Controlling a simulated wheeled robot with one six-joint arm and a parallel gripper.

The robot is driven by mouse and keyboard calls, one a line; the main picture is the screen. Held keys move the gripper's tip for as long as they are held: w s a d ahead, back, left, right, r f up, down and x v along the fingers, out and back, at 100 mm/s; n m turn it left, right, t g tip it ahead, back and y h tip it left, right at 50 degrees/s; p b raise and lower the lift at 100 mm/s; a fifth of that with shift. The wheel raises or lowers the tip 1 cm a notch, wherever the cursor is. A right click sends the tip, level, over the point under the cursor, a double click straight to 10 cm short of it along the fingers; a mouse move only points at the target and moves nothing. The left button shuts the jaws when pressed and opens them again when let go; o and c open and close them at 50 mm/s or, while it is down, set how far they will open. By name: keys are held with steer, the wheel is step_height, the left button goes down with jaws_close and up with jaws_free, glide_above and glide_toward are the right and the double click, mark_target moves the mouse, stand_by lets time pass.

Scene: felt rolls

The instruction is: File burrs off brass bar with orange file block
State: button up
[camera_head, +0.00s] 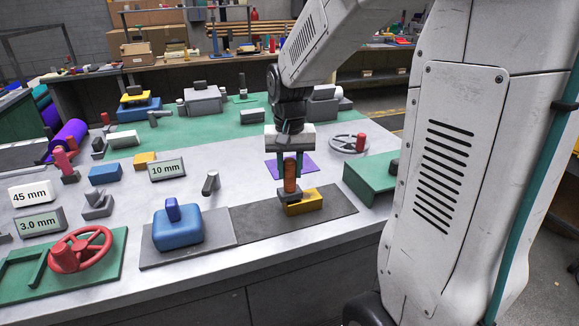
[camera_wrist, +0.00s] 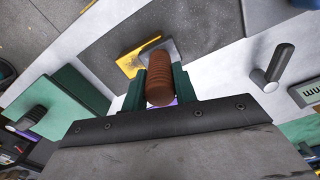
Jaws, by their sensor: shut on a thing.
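The yellow brass bar (camera_head: 306,206) lies on a dark grey mat (camera_head: 330,213) near the front edge of the bench. My gripper (camera_head: 290,168) is above it, pointing down, with its green fingers shut on the ribbed orange-brown handle of the file block (camera_head: 290,184). The file block's grey base is at the bar's left part; I cannot tell whether they touch. In the wrist view the handle (camera_wrist: 159,80) stands between the fingers, and the brass bar (camera_wrist: 129,65) shows partly behind the grey base. Any burrs are too small to see.
A blue block with a knob (camera_head: 178,228) stands left of the mat. A green stand (camera_head: 367,178) is close on the right, and a spoked wheel (camera_head: 348,145) lies behind it. A purple sheet (camera_head: 272,168) lies behind the bar. A grey lever piece (camera_head: 211,183) stands to the left.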

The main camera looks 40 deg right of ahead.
steer(key=shift+f, duration=0.4)
stand_by(0.4)
steer(key=shift+d, duration=0.1)
steer(key=shift+s+d+r, duration=0.1)
steer(key=shift+s+d, duration=0.15)
steer(key=shift+d, duration=0.6)
steer(key=shift+s+d, duration=0.25)
steer(key=shift+d, duration=0.55)
steer(key=shift+s+d, duration=0.25)
steer(key=shift+d, duration=0.6)
steer(key=shift+s+d, duration=0.25)
steer(key=shift+d, duration=0.6)
steer(key=shift+a, duration=0.15)
steer(key=shift+w+a+f, duration=0.1)
steer(key=shift+w+a, duration=0.05)
steer(key=shift+a, duration=0.4)
steer(key=shift+w+a+f, duration=0.1)
steer(key=shift+w+a, duration=0.05)
steer(key=shift+a, duration=0.35)
